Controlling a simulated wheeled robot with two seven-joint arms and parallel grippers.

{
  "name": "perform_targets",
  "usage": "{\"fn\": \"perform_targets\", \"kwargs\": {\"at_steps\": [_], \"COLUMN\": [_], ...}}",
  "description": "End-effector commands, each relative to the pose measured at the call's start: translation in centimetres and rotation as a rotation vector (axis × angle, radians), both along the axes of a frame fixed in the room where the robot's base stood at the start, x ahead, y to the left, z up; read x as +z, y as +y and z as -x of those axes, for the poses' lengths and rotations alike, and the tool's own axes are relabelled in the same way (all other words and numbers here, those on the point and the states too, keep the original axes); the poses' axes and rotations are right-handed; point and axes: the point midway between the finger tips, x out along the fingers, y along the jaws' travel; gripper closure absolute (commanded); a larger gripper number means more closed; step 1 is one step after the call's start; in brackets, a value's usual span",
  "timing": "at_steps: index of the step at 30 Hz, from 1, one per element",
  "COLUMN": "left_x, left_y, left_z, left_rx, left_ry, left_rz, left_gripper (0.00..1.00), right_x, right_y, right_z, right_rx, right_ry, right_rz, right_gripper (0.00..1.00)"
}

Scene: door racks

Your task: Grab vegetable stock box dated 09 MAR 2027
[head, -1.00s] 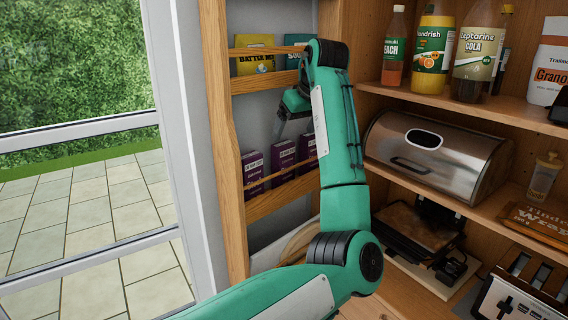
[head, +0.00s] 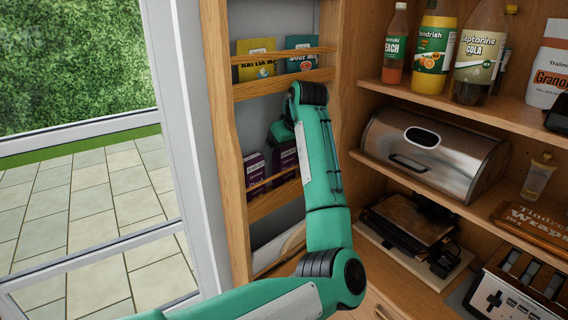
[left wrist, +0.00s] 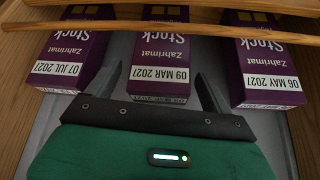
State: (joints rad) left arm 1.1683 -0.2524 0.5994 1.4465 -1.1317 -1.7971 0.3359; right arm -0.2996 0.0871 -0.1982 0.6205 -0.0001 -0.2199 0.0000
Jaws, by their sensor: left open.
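The vegetable stock box dated 09 MAR 2027 (left wrist: 160,52) is purple with a white date label. It is the middle of three like boxes in the left wrist view. My left gripper (left wrist: 159,84) is open, with one finger at each side of this box's labelled end; I cannot tell whether they touch it. In the head view the middle box (head: 285,158) stands in the door rack, partly behind the wooden rail. My left gripper (head: 281,130) is there mostly hidden by my own arm. My right gripper is not in view.
A wooden rail (left wrist: 150,28) crosses all three. Packets (head: 257,62) stand in the rack above. Right are shelves with bottles (head: 433,52) and a bread bin (head: 430,150).

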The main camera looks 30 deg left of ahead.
Motion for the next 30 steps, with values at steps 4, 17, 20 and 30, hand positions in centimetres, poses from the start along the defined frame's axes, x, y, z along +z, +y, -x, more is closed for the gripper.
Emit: {"fn": "perform_targets", "kwargs": {"at_steps": [4,17,20,30], "left_x": [-0.1,0.0,0.0,1.4], "left_y": [0.0,0.0,0.0,0.9], "left_z": [0.0,0.0,0.0,-0.1], "left_rx": [0.000,0.000,0.000,-0.001], "left_ry": [0.000,-0.001,-0.001,-0.002], "left_rz": [0.000,-0.001,-0.001,-0.001], "left_gripper": [0.15,0.82,0.82,0.82], "right_x": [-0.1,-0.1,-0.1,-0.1], "right_y": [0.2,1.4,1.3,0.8], "right_z": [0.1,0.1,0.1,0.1], "right_rx": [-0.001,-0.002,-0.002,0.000], "right_ry": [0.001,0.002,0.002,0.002], "right_rz": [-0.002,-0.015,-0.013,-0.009], "right_gripper": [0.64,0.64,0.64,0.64]}}
